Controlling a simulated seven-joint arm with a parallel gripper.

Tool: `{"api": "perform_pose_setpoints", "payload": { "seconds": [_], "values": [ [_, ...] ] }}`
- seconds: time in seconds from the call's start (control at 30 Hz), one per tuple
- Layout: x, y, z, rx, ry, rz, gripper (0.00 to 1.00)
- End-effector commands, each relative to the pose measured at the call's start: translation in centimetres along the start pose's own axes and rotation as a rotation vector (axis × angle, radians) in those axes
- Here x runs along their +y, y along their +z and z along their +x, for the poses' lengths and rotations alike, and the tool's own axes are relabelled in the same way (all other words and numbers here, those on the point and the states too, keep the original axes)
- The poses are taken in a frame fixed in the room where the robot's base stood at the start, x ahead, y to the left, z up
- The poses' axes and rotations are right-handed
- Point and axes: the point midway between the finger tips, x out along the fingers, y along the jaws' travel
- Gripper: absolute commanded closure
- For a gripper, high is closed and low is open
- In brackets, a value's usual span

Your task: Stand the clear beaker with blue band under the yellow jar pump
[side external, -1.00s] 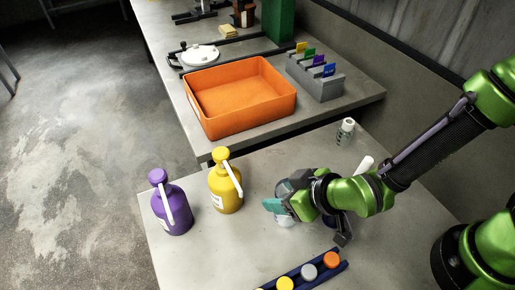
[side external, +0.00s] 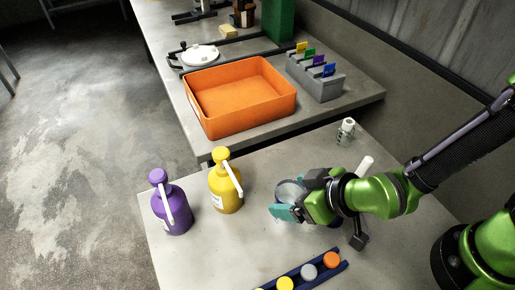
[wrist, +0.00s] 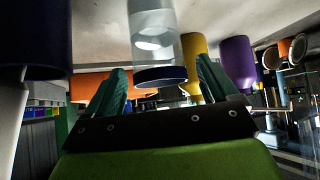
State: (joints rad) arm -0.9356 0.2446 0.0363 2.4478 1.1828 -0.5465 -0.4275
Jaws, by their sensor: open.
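The clear beaker with blue band (side external: 291,190) stands on the near table, partly hidden by my gripper. In the upside-down wrist view the beaker (wrist: 152,35) is between the two teal fingers, its dark blue band (wrist: 160,76) closest to them. The yellow jar (side external: 226,190) with a white pump spout (side external: 233,178) stands left of the beaker. It also shows in the wrist view (wrist: 194,62). The space beneath the spout looks empty.
A purple pump jar (side external: 173,211) stands left of the yellow one. The orange tray (side external: 240,93) is on the far bench. Bare table separates beaker and yellow jar.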

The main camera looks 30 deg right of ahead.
Motion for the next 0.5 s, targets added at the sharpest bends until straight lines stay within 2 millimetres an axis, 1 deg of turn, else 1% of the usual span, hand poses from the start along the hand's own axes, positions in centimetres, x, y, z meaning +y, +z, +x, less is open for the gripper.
{"api": "perform_pose_setpoints", "payload": {
  "seconds": [0.03,0.1,0.2,0.33,0.37,0.43,0.5],
  "values": [
    [-0.1,-0.1,-0.9,0.004,-0.003,0.001,0.13],
    [-0.1,-0.1,-1.9,0.003,-0.004,0.001,0.13],
    [0.0,-0.1,-2.9,0.003,-0.002,0.002,0.13],
    [0.1,-0.2,-3.7,0.002,-0.006,0.009,0.13],
    [0.2,-0.4,-3.9,0.003,-0.011,0.02,0.13],
    [0.7,-1.6,-4.3,0.013,-0.041,0.068,0.13],
    [1.7,-3.6,-5.2,0.027,-0.089,0.148,0.13]
  ]
}}
